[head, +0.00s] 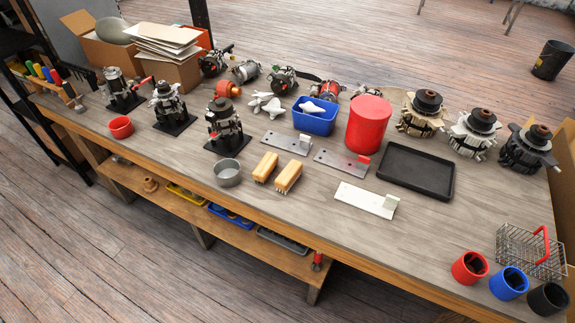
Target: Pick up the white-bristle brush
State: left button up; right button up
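Two brushes with tan wooden block backs lie side by side near the front middle of the workbench in the head view. One is the left brush (265,167), the other is the right brush (288,177), a little nearer the front edge. Both lie back up with the bristles mostly hidden underneath. I cannot tell from this view which one has white bristles. A narrow gap separates them. Neither of my grippers is in view.
Flat metal plates (341,163) lie behind and to the right, and a white plate (366,199) lies further right. A black tray (416,171) and red canister (368,125) stand beyond. The bench front right of the brushes is clear.

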aim_at(292, 171)
jog(key=i+z, duration=0.2)
jog(key=z, duration=0.15)
jog(key=i+z, duration=0.15)
jog(key=z, duration=0.2)
jog(key=i+u, duration=0.15)
jog(key=u, duration=0.45)
